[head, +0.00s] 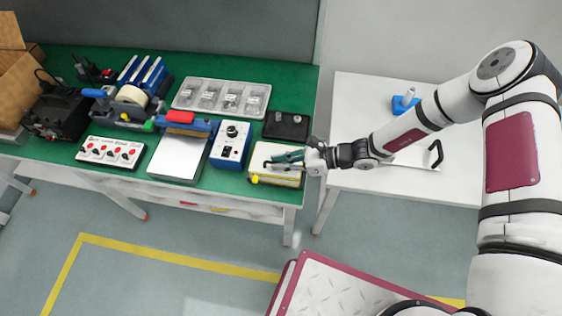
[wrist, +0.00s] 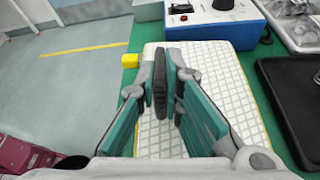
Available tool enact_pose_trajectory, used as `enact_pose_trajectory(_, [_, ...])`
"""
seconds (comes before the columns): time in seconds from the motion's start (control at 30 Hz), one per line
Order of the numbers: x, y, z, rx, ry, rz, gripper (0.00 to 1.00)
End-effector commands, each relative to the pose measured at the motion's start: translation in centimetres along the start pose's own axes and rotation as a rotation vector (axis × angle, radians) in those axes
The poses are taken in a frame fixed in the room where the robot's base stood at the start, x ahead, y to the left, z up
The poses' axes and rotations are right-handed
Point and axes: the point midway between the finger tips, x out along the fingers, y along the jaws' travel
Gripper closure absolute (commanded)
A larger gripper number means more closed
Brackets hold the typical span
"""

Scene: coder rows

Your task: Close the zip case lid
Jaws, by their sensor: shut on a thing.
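A flat white quilted piece with a yellow edge (wrist: 225,75), which looks like the zip case, lies on the green bench below my gripper. In the head view it shows at the bench's front right corner (head: 275,179), partly covered by my gripper. A yellow tab (wrist: 130,60) sticks out at its side. My gripper (wrist: 170,75) has teal finger pads and is shut on a thin dark grey upright piece (wrist: 160,88); I cannot tell which part of the case this is. In the head view my gripper (head: 275,161) is low over the case. The lid's angle is unclear.
A blue box with a black knob (head: 231,141) stands close to the left of the case. A black flat case (head: 287,125) lies just behind it, with a clear compartment tray (head: 221,97) farther back. A white table (head: 405,178) stands to the right beneath my arm.

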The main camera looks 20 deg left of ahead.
Motion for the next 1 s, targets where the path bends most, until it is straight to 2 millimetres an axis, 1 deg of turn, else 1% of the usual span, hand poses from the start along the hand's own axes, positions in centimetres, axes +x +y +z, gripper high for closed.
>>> enact_pose_trajectory(0.03, [0.0,0.0,-0.2,0.003,0.003,-0.001,1.00])
enact_pose_trajectory(0.07, [0.0,0.0,-0.2,0.003,0.003,-0.001,0.85])
enact_pose_trajectory(0.1, [0.0,0.0,-0.2,0.003,0.004,-0.002,0.76])
enact_pose_trajectory(0.13, [0.0,0.0,-0.2,0.003,0.004,-0.002,0.71])
enact_pose_trajectory(0.47, [-0.1,-0.1,-0.2,0.001,0.004,-0.002,0.71])
enact_pose_trajectory(0.57, [-0.4,-0.1,-0.1,0.001,0.004,-0.003,0.71])
enact_pose_trajectory(0.67, [-1.4,-0.2,-0.1,0.001,0.004,-0.004,0.71])
enact_pose_trajectory(0.77, [-3.1,-0.1,-0.1,0.001,0.004,-0.004,0.71])
enact_pose_trajectory(1.0, [-8.0,-0.1,-0.1,0.000,0.003,-0.004,0.71])
